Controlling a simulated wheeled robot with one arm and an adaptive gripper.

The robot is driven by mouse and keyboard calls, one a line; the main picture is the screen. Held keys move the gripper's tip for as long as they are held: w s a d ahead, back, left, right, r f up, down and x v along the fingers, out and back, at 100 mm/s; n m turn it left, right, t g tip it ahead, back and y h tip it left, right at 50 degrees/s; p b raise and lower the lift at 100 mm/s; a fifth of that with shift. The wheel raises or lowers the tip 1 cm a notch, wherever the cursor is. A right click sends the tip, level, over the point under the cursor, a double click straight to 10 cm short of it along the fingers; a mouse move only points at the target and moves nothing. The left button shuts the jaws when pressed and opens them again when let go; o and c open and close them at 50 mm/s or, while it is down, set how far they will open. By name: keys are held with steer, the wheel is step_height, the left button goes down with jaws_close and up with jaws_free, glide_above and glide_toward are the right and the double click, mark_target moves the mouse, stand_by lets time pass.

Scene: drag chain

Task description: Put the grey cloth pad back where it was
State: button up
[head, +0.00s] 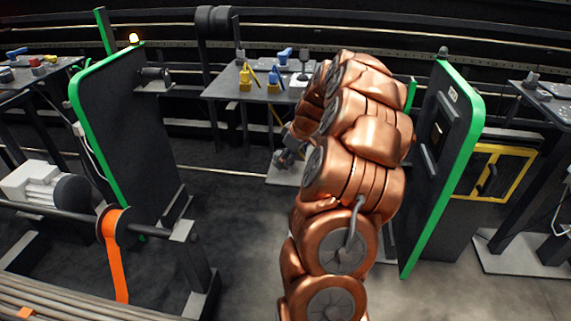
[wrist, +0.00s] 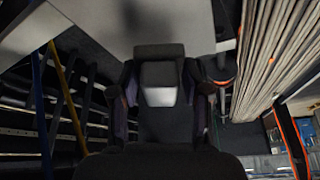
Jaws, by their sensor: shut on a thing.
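My gripper (head: 284,160) is partly hidden behind my copper-coloured arm in the head view, low in front of the middle bench. In the wrist view my gripper (wrist: 160,90) is shut on a small grey block-like thing, which looks like the grey cloth pad (wrist: 158,73). It shows between the two dark fingers, with a darker upper part and a paler lower face. Its edges are dim, and I cannot tell its full shape. I cannot make out the pad in the head view.
A middle bench (head: 225,90) carries blue and yellow tools. Green-edged dark panels stand left (head: 125,125) and right (head: 443,160). An orange strap (head: 112,255) hangs at left beside a motor (head: 45,187). A yellow frame (head: 505,172) stands at right. Open floor (head: 235,230) lies left of my arm.

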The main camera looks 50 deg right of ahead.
mark_target(285, 166)
steer(key=shift+f, duration=1.25)
steer(key=shift+f, duration=0.25)
steer(key=o, duration=1.2)
steer(key=shift+r, duration=0.1)
steer(key=shift+r, duration=0.1)
